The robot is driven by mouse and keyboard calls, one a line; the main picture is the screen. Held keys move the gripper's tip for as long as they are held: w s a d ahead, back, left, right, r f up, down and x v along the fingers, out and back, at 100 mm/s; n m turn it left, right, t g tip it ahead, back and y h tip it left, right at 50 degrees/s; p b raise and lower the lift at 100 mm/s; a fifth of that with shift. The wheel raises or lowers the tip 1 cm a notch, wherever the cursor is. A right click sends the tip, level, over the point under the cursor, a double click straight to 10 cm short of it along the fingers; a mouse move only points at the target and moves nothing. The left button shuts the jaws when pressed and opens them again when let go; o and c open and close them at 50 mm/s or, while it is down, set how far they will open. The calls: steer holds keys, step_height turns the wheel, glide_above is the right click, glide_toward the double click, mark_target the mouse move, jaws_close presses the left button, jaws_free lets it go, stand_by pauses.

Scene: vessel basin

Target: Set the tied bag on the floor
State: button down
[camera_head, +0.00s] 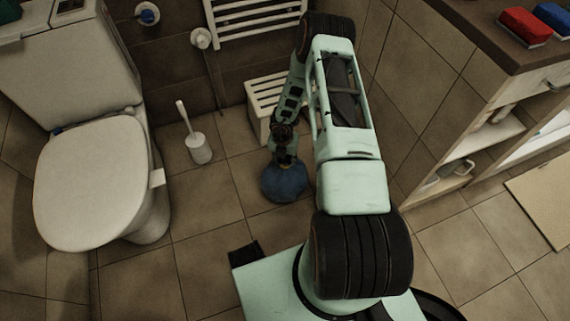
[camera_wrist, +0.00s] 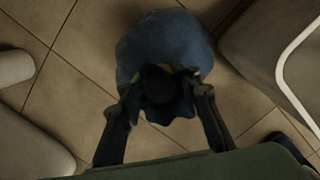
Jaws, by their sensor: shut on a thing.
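The tied bag (camera_head: 285,184) is a round, dark blue bag below my gripper in the head view. In the wrist view the bag (camera_wrist: 165,45) fills the upper middle, its knotted neck nearest the camera. My gripper (camera_wrist: 163,92) is shut on the gathered neck, with one dark finger on each side. In the head view my gripper (camera_head: 284,155) is small and partly hidden by the arm. The bag hangs over or rests on the tiled floor (camera_head: 215,220); I cannot tell whether it touches.
A toilet (camera_head: 92,185) stands at left, with a white toilet brush (camera_head: 198,148) beside it. A white slatted stool (camera_head: 265,92) is close behind the bag. A cabinet with a dark counter (camera_head: 480,45) stands at right. Floor between toilet and bag is clear.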

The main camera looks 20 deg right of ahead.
steer(key=shift+w+d+f, duration=0.1)
steer(key=shift+w+f, duration=0.1)
steer(key=shift+f, duration=0.05)
steer(key=shift+w+f+b, duration=0.1)
steer(key=shift+f+b, duration=0.5)
steer(key=shift+f, duration=0.9)
steer(key=shift+f, duration=0.2)
steer(key=c, duration=1.4)
jaws_free()
steer(key=shift+r, duration=0.1)
steer(key=r+p, duration=0.1)
steer(key=r, duration=0.3)
steer(key=s+r+p, duration=0.1)
steer(key=r+p, duration=0.1)
steer(key=r, duration=0.2)
steer(key=r+p, duration=0.1)
steer(key=r, duration=0.3)
steer(key=shift+s+a, duration=0.2)
steer(key=shift+a, duration=0.2)
